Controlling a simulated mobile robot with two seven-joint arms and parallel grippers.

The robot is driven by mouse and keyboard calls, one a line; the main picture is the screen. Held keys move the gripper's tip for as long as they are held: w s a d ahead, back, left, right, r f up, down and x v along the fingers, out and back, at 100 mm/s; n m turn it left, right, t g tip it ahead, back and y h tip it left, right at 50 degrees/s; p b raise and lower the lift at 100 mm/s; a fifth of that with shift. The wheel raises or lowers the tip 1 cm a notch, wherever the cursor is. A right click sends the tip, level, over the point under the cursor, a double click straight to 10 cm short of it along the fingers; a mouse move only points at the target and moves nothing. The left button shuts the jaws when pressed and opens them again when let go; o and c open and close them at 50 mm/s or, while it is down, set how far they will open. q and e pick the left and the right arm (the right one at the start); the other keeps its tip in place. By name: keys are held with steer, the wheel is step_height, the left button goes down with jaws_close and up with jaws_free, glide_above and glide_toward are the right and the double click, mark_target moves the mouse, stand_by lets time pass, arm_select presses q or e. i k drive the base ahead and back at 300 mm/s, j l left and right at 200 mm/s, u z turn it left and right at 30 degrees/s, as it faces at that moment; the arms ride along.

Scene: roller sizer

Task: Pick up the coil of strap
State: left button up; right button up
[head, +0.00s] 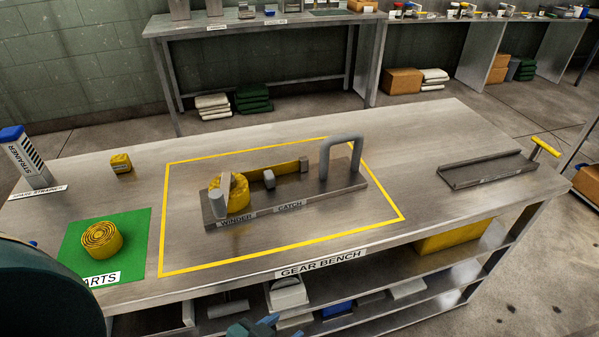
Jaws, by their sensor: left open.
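The coil of strap (102,239) is a yellow spiral roll lying on the green parts mat (139,225) at the left of the gear bench. It stands free, with no gripper touching it. My left gripper (258,328) just shows at the bottom edge, below and to the right of the coil, in front of the bench. It is open, apart from the coil, and mostly cut off by the frame. My right gripper is not in view.
A winder fixture (337,190) with yellow strap and a grey handle stands inside a yellow outline. A small yellow block (121,164) and a strainer (27,161) stand behind the mat. A metal tray (487,169) lies at right. Bench surface between them is clear.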

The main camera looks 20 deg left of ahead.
mark_target(102, 241)
steer(key=u, duration=2.1)
steer(key=i+j, duration=0.1)
steer(key=j, duration=0.3)
steer(key=i+j, duration=0.15)
steer(key=j, duration=0.3)
steer(key=i+j, duration=0.1)
steer(key=j, duration=0.3)
steer(key=j+z, duration=0.15)
steer(key=z, duration=0.2)
steer(key=j+z, duration=0.2)
steer(key=z, duration=0.2)
steer(key=j+z, duration=0.2)
steer(key=z, duration=0.15)
steer(key=i, duration=0.05)
